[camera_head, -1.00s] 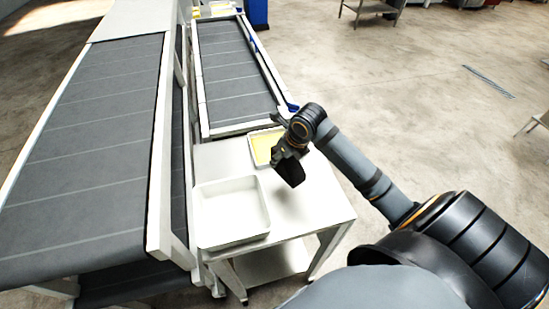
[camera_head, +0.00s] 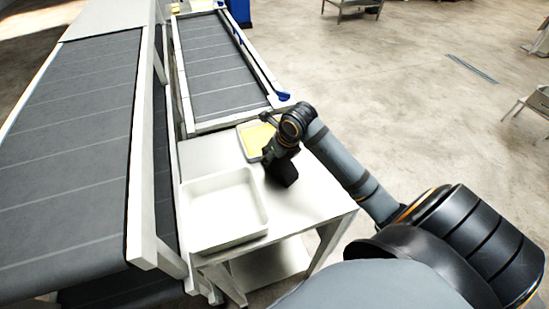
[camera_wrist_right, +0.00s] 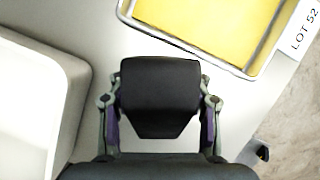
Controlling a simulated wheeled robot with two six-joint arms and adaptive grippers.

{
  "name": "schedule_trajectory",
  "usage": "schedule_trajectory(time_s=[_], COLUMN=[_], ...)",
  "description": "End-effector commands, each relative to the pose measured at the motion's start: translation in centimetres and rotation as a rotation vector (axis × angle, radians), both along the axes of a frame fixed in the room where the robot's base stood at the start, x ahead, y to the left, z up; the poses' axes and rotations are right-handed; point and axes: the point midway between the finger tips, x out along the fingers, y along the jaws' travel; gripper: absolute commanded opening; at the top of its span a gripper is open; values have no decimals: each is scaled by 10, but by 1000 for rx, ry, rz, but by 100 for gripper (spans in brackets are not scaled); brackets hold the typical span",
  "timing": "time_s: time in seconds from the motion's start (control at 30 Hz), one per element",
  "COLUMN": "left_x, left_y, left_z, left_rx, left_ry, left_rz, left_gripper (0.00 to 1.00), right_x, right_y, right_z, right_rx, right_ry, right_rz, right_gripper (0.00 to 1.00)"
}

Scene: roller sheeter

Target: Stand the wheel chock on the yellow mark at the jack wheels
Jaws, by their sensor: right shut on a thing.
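The wheel chock (camera_head: 283,171) is a black block with a tapered end, held above the white table. In the right wrist view the chock (camera_wrist_right: 160,95) sits between the two fingers. My right gripper (camera_head: 276,153) is shut on it, and it also shows in the right wrist view (camera_wrist_right: 160,112). I see no jack wheels and no floor mark that I can make out. My left gripper is not in view.
A white table (camera_head: 305,195) carries an empty white tray (camera_head: 225,235) and a smaller tray of yellow sheet (camera_head: 254,138) labelled LOT 52. Grey conveyor belts (camera_head: 75,150) stand at left and behind. Concrete floor (camera_head: 420,110) is open on the right.

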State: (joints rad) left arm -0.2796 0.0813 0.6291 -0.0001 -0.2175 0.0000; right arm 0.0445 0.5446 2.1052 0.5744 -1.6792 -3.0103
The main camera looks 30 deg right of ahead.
Motion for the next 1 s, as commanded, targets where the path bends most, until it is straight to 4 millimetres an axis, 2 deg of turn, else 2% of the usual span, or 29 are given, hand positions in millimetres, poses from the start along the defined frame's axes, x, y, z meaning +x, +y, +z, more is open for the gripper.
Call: schedule_trajectory(time_s=[0.07,0.1,0.23,0.37,0.63,1.0], left_x=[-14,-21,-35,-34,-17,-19], left_y=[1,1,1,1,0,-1], left_z=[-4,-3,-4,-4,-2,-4], left_rx=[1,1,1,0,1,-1], left_ry=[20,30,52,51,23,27], left_rz=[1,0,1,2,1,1], left_gripper=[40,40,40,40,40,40], right_x=[0,0,0,0,-1,-30], right_y=[0,0,0,0,-2,-8], right_z=[-2,-1,-1,-1,7,79], right_rx=[0,0,-1,-1,-4,-12], right_ry=[-2,-1,-1,-1,-5,-6], right_rz=[1,0,0,0,1,2], right_gripper=[0,56,73,73,73,73])
